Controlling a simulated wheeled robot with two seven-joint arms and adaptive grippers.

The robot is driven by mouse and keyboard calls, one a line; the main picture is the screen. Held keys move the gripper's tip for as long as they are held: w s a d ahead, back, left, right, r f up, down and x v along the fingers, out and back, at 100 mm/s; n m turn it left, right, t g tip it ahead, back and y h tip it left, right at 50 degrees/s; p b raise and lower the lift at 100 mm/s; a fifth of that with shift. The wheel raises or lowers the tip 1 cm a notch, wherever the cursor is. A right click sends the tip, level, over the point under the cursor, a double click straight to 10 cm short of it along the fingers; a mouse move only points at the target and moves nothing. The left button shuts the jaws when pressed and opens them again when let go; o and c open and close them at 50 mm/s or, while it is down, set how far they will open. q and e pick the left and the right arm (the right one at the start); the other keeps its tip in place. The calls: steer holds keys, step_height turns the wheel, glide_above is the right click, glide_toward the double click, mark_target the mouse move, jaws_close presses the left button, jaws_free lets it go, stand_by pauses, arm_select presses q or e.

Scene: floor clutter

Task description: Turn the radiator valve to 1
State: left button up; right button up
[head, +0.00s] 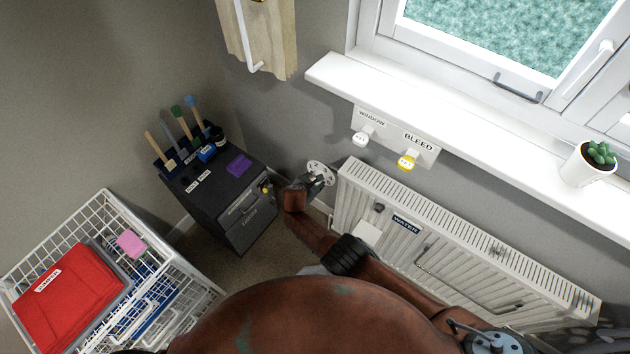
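The radiator (425,240) is white and ribbed and stands under the window sill. A pale round dial with dark marks, which looks like the radiator valve (321,166), shows just beyond the radiator's left end. Its numbers are too small to read. My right gripper (312,181) is at the near side of this dial, its arm reaching in from the lower right. The fingers overlap the dial in the picture. I cannot tell whether they touch or grip it, or how far they are open. My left gripper is not in view.
A dark cabinet (240,210) with brushes on top stands left of the gripper. A white wire basket (105,215) holding a red case (70,297) is at lower left. WINDOW and BLEED hooks (407,160) hang above the radiator. A potted succulent (588,165) stands on the sill (470,130).

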steer(key=shift+f, duration=0.1)
steer(key=o, duration=1.2)
